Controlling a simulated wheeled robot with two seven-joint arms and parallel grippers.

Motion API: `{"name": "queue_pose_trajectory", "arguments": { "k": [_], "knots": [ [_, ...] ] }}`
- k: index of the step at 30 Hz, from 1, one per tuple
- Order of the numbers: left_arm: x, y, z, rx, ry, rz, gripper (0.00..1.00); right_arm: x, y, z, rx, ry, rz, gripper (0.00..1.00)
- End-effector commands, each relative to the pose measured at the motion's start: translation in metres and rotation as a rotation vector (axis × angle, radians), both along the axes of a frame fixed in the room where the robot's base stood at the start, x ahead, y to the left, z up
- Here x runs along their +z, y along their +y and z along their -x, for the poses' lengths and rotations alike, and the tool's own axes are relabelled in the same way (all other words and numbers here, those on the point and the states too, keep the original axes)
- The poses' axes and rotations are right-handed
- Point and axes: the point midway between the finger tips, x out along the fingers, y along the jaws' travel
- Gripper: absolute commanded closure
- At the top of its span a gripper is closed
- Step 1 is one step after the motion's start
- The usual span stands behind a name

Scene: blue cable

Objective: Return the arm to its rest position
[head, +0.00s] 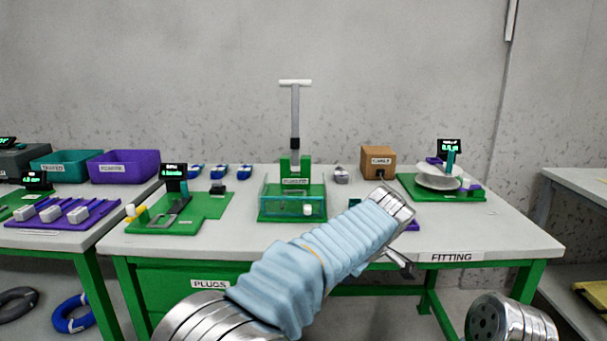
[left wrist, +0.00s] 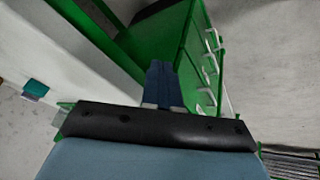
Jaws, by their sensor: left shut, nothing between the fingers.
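My left arm crosses the front of the table in the head view, in a pale blue sleeve with silver joints at both ends. My left gripper (left wrist: 164,88) shows in the left wrist view as two dark blue fingers side by side, shut and empty, beyond a black bar. Green table framing and a drawer side lie behind the fingers. In the head view I cannot clearly make out the fingers. My right gripper is not in view.
The grey table (head: 350,245) holds a green press (head: 295,170), a brown box (head: 378,162) and a scale (head: 440,178). Purple (head: 124,165) and teal (head: 66,166) bins stand left. A blue cable coil (head: 73,314) is low at left. White handles (left wrist: 211,70) project from the drawers.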

Motion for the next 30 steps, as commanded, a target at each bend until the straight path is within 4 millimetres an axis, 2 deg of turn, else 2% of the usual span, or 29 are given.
{"name": "queue_pose_trajectory", "arguments": {
  "k": [1, 2, 5, 6, 8, 9, 10, 12, 14, 15, 17, 18, 21, 24, 27, 30],
  "knots": [
    [-0.025, 0.009, -0.007, -0.033, 0.038, -0.008, 1.0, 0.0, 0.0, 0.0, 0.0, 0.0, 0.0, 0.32],
    [-0.04, 0.013, -0.01, -0.061, 0.06, -0.008, 1.0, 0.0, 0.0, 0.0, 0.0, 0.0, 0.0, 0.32],
    [-0.104, 0.034, -0.019, -0.169, 0.149, -0.001, 1.0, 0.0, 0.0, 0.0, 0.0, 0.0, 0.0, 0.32],
    [-0.135, 0.045, -0.019, -0.22, 0.19, 0.009, 1.0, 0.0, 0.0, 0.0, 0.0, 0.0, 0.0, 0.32],
    [-0.184, 0.064, -0.014, -0.299, 0.251, 0.036, 1.0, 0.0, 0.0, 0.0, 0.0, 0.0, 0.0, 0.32],
    [-0.216, 0.076, -0.007, -0.354, 0.285, 0.062, 1.0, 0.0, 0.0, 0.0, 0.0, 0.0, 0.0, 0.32],
    [-0.24, 0.086, 0.0, -0.393, 0.309, 0.083, 1.0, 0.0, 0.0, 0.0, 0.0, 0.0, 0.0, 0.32],
    [-0.293, 0.109, 0.024, -0.478, 0.354, 0.14, 1.0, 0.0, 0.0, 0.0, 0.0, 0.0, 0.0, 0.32],
    [-0.334, 0.128, 0.051, -0.544, 0.376, 0.195, 1.0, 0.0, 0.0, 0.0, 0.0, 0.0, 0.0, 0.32],
    [-0.358, 0.14, 0.073, -0.584, 0.382, 0.232, 1.0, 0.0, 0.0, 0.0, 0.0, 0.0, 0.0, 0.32],
    [-0.388, 0.156, 0.11, -0.633, 0.382, 0.283, 1.0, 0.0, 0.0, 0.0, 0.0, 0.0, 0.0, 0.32],
    [-0.403, 0.165, 0.135, -0.66, 0.375, 0.311, 1.0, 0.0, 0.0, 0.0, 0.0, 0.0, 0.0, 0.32],
    [-0.425, 0.183, 0.192, -0.709, 0.345, 0.353, 1.0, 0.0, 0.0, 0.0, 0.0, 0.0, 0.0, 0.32],
    [-0.431, 0.194, 0.234, -0.739, 0.32, 0.362, 1.0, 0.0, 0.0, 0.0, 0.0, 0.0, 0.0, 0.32],
    [-0.431, 0.2, 0.255, -0.757, 0.303, 0.358, 1.0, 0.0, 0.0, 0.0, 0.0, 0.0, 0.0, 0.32],
    [-0.431, 0.201, 0.259, -0.763, 0.298, 0.354, 1.0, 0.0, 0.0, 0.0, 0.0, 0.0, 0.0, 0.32]
  ]
}}
